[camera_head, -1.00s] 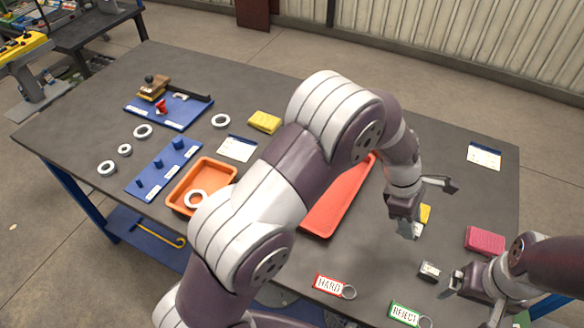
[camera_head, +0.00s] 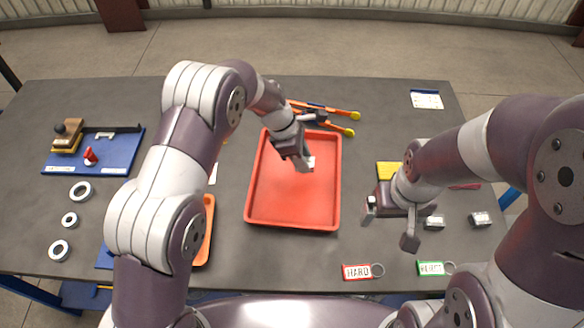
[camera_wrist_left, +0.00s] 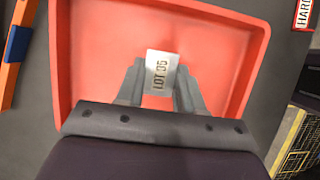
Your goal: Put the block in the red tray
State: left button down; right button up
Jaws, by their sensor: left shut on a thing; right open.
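The red tray (camera_head: 262,212) lies in the middle of the table, and its inside fills most of the left wrist view (camera_wrist_left: 90,40). My left gripper (camera_head: 306,161) is over the tray's far right part, shut on a small pale block (camera_head: 311,162). In the left wrist view the block (camera_wrist_left: 162,72), marked LOT and a number, sits between both fingers (camera_wrist_left: 160,90) with the tray floor behind it. I cannot tell whether it touches the floor. My right gripper (camera_head: 390,226) is open and empty, right of the tray.
HARD (camera_head: 357,272) and REJECT (camera_head: 431,268) tags lie at the front edge. Orange-handled pliers (camera_head: 335,112) lie behind the tray. An orange tray (camera_head: 208,230) is partly hidden by my left arm.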

pick_arm(q)
jog(key=shift+s+a+f, duration=0.1)
jog(key=shift+a+f, duration=0.3)
jog(key=shift+a, duration=0.45)
jog(key=shift+a+f, duration=0.2)
jog(key=shift+f, duration=0.05)
notch_tip(320, 180, down, 4)
jog(key=shift+d+r+p, duration=0.1)
jog(key=shift+p, duration=0.35)
